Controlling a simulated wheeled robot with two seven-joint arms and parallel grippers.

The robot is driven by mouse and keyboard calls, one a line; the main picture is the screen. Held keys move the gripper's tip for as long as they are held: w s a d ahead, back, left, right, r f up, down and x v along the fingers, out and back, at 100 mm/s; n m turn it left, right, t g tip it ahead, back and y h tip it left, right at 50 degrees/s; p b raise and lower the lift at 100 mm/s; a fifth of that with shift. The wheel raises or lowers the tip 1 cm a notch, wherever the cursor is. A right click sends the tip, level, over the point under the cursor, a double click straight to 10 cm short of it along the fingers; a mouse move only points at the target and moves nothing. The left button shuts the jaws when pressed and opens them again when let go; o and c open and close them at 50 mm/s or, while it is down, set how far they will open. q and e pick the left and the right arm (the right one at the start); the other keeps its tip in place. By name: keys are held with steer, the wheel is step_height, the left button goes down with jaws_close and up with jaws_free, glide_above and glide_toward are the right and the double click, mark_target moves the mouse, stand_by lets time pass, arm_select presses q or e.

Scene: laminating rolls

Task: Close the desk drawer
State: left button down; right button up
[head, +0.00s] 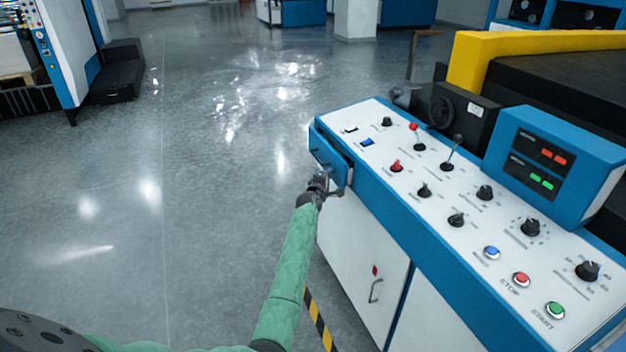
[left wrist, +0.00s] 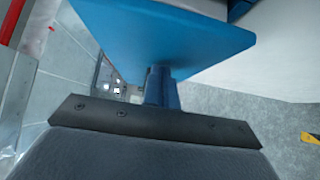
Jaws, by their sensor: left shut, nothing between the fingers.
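The desk drawer (head: 325,152) is the blue-fronted box at the far left end of the control desk (head: 380,150). Its front stands out from the desk side, so it is partly open. My left gripper (head: 325,183) is shut and empty at the lower part of the drawer front, by its handle. The head view does not show clearly whether they touch. In the left wrist view the blue drawer front (left wrist: 160,38) fills the top, close ahead of the gripper. My right gripper is not in view.
The desk top carries knobs, levers and buttons, with a blue display box (head: 560,160) at the right. A white cabinet door (head: 365,270) with a handle is below. A yellow-edged machine (head: 530,45) stands behind. Open grey floor (head: 200,150) lies left of the desk.

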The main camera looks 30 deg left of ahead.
mark_target(336, 173)
arm_select(q)
steer(key=shift+w+d, duration=0.75)
steer(key=shift+w, duration=0.15)
steer(key=shift+w+d+r, duration=0.1)
steer(key=shift+w+d, duration=0.25)
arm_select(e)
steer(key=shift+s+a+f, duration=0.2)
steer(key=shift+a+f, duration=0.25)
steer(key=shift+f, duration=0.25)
arm_select(q)
steer(key=shift+d+r, duration=0.1)
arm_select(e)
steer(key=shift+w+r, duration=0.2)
